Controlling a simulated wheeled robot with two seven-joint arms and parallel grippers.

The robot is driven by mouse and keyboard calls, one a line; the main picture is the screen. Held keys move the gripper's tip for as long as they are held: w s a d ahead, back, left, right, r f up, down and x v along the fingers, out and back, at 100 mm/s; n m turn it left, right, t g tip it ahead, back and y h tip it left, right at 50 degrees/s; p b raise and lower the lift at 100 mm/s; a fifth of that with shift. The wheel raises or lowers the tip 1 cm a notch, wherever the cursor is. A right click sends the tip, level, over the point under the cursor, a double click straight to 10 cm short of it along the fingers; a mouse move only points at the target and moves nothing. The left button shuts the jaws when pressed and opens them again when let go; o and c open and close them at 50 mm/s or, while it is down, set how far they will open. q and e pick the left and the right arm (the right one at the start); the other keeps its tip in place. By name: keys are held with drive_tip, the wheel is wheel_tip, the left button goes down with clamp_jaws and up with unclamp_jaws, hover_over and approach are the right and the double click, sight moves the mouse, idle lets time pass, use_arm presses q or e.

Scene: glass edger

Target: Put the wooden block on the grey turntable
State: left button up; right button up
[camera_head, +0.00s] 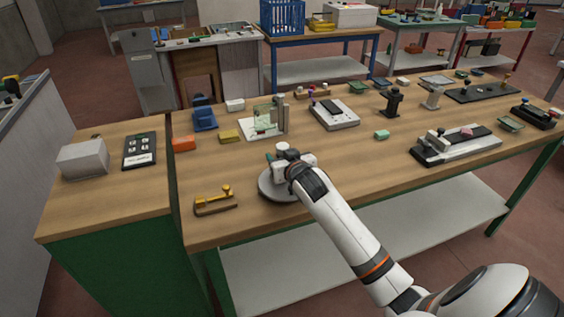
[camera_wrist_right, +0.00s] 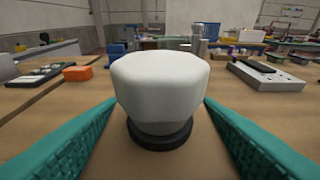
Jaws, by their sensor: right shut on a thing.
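The grey turntable (camera_head: 271,190) is a round disc near the table's front edge in the head view, partly covered by my right arm. My right gripper (camera_head: 282,158) is over it, toward its far side, pointing away from me. In the right wrist view its teal fingers (camera_wrist_right: 160,106) are shut on a white, rounded, knob-like thing (camera_wrist_right: 160,85) with a dark round base. The held thing looks upright; whether its base touches anything is unclear. A brown wooden-looking block (camera_head: 312,93) with small coloured pieces lies farther back; I cannot tell if it is the task's block. My left gripper is out of view.
A brass clamp-like piece (camera_head: 213,202) lies left of the turntable. An orange block (camera_head: 184,144), a yellow block (camera_head: 229,136) and a white plate with a clear upright (camera_head: 255,130) stand beyond. The table right of my forearm is fairly clear up to a grey device (camera_head: 455,145).

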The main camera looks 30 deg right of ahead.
drive_tip(key=shift+f, duration=0.8)
drive_tip(key=shift+f, duration=0.2)
drive_tip(key=o, duration=1.1)
drive_tip(key=shift+o, duration=0.2)
drive_tip(key=shift+r, duration=0.25)
drive_tip(key=shift+s, duration=0.4)
drive_tip(key=b+v, duration=0.1)
drive_tip(key=v, duration=1)
drive_tip(key=shift+s+a, duration=0.1)
drive_tip(key=shift+a, duration=0.05)
